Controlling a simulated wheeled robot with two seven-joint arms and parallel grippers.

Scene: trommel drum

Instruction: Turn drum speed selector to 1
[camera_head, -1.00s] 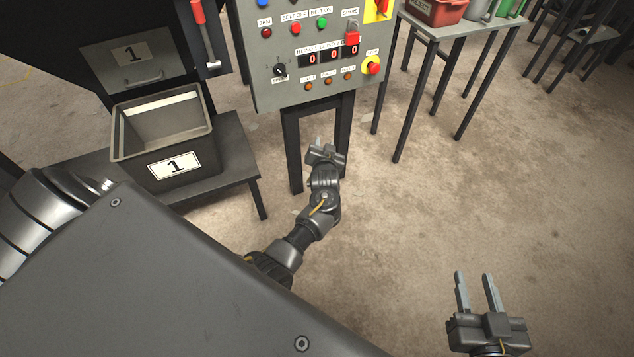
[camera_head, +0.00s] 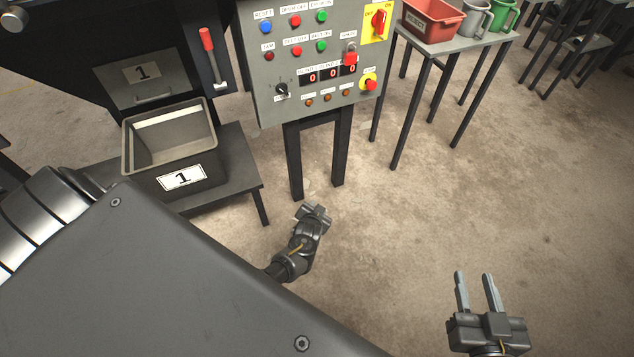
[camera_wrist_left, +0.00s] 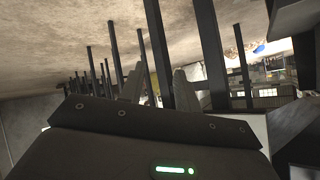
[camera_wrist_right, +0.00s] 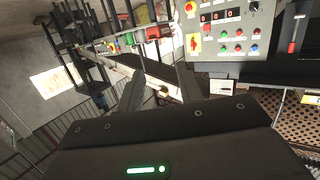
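The drum speed selector (camera_head: 281,90) is a small black knob at the lower left of the grey control panel (camera_head: 263,112). Its pointer position is too small to read. My left gripper (camera_head: 314,212) is below the panel, in front of its legs, well apart from the knob. In the left wrist view its two fingers (camera_wrist_left: 158,88) stand apart with nothing between them. My right gripper (camera_head: 478,292) is at the lower right over bare floor, open and empty. The panel also shows upper right in the right wrist view (camera_wrist_right: 226,60).
The panel carries several coloured buttons, a red display (camera_head: 331,76), a red emergency button (camera_head: 371,85) and a yellow switch plate (camera_head: 368,31). A grey bin marked 1 (camera_head: 207,142) stands on a bench at left. A side table (camera_head: 436,43) holds containers. The right-hand floor is clear.

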